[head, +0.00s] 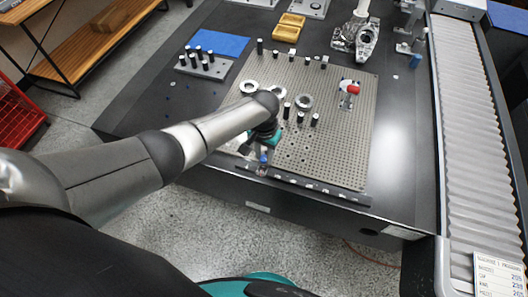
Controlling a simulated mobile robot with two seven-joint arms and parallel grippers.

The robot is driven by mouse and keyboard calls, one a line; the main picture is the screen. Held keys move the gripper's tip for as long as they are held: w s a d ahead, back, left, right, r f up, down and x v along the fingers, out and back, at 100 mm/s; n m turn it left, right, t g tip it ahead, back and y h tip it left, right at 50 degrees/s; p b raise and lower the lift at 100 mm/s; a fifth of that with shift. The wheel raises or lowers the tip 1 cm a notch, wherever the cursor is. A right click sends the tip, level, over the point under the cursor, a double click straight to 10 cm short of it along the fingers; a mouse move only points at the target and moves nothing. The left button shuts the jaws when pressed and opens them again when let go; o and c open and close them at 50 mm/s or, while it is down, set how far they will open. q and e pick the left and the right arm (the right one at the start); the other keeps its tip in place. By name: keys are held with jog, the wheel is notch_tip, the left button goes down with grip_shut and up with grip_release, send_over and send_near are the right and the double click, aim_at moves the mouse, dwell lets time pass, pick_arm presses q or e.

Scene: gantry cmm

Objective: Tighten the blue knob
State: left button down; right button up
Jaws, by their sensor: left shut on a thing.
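The blue knob (264,158) is small and sits near the front edge of the perforated grey plate (335,160), at the left end of a dark strip. My left arm reaches in from the left, and my left gripper (262,162) points down at the knob with its fingers shut on it. The arm's wrist and the teal part of the gripper hide much of the area behind. The fingertips are small and partly hidden in this view. My right gripper is not in view.
Several black pins and metal rings (304,101) stand on the plate, with a red-handled clamp (352,88) at right. A pin block (204,68), blue mat (218,44) and yellow tray (288,27) lie beyond. A ribbed cover (468,110) runs along the right.

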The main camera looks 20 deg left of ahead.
aim_at(265, 159)
pick_arm(q)
jog(key=shift+m, duration=0.5)
jog(key=c, duration=0.6)
grip_release()
notch_tip(265, 159, up, 15)
jog(key=p, duration=0.5)
jog(key=shift+r, duration=0.15)
jog(key=shift+s+d, duration=0.1)
